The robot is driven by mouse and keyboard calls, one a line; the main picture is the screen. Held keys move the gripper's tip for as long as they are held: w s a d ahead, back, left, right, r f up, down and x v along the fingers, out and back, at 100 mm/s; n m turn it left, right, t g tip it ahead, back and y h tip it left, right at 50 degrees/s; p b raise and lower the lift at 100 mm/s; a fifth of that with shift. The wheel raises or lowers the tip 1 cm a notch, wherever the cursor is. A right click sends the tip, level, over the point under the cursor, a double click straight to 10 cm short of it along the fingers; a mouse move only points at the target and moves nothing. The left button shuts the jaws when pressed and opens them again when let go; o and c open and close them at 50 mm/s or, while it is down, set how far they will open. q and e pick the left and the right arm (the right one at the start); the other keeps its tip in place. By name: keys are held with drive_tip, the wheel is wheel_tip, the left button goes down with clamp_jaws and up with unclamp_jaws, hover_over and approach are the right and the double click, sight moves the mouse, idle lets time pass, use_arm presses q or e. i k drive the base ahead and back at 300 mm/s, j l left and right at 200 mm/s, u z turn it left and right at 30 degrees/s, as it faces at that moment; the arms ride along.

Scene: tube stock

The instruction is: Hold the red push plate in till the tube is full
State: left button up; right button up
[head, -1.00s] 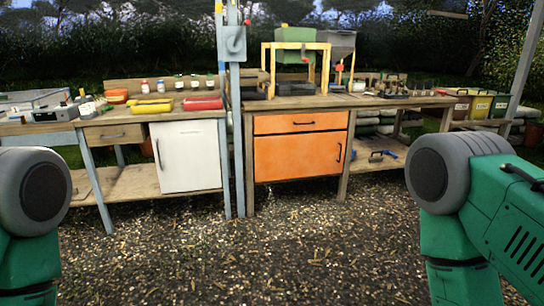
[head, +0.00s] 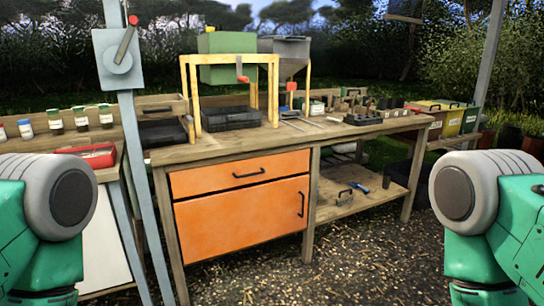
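A red plate (head: 291,87) sits at the front of the grey hopper (head: 285,46) on the workbench, with a thin stem below it; it looks like the push plate. A second red piece (head: 242,78) hangs at the end of a grey lever below the green hopper (head: 227,55), which stands on a yellow frame (head: 187,91). I cannot pick out a tube under either hopper. Neither of my grippers is in view; only green and grey parts of my arms show at the lower left and right, well short of the bench.
The wooden workbench (head: 240,144) has an orange cabinet (head: 243,222) below. A post with a grey lever box (head: 118,58) stands at left, near a red tray (head: 92,155). Gravel (head: 365,250) in front is clear.

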sight(291, 86)
drive_tip(key=i+z, duration=0.1)
drive_tip(key=i, duration=0.6)
drive_tip(key=i+j+z, duration=0.1)
drive_tip(key=i, duration=0.6)
